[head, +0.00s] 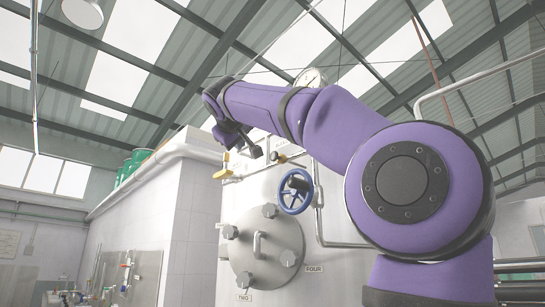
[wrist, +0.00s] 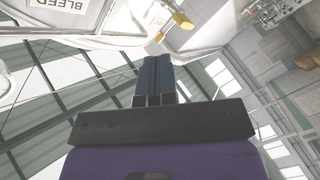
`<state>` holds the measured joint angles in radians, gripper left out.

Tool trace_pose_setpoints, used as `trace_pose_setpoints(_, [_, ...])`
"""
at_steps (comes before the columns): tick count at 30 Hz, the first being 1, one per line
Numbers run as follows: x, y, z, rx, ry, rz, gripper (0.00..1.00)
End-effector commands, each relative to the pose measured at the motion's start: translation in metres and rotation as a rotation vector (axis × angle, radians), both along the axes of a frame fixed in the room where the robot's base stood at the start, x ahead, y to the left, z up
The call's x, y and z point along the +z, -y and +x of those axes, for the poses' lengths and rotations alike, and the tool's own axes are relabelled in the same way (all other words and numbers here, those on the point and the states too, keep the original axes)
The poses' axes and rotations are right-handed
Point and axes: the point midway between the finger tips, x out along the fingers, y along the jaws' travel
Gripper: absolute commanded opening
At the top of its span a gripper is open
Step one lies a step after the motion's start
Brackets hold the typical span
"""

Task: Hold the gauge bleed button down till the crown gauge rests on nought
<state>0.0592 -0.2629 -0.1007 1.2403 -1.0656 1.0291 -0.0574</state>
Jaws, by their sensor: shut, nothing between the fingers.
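The crown gauge (head: 311,77) is a round white dial at the top of the pale vessel (head: 335,205), partly hidden behind my purple arm. Its needle is too small to read. A white BLEED label (wrist: 62,4) shows at the top left edge of the wrist view. I cannot make out the bleed button itself in either view. My gripper (head: 255,152) is high in front of the vessel's upper part, close to the yellow-handled fittings. In the wrist view its dark fingers (wrist: 154,62) are together, with nothing between them. I cannot tell whether they touch anything.
A yellow lever (head: 222,168) is left of my gripper; a yellow handle (wrist: 181,19) shows in the wrist view. Below are a blue handwheel (head: 295,191) and a round hatch (head: 262,270) with several knobs. A tiled wall block (head: 183,205) stands left.

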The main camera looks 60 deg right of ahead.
Motion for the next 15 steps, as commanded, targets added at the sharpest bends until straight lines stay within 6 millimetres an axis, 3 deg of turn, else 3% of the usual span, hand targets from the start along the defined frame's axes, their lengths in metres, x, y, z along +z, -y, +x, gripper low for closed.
trace_pose_setpoints(15, [0.0025, 0.0069, -0.0023, -0.005, 0.002, -0.004, 0.00])
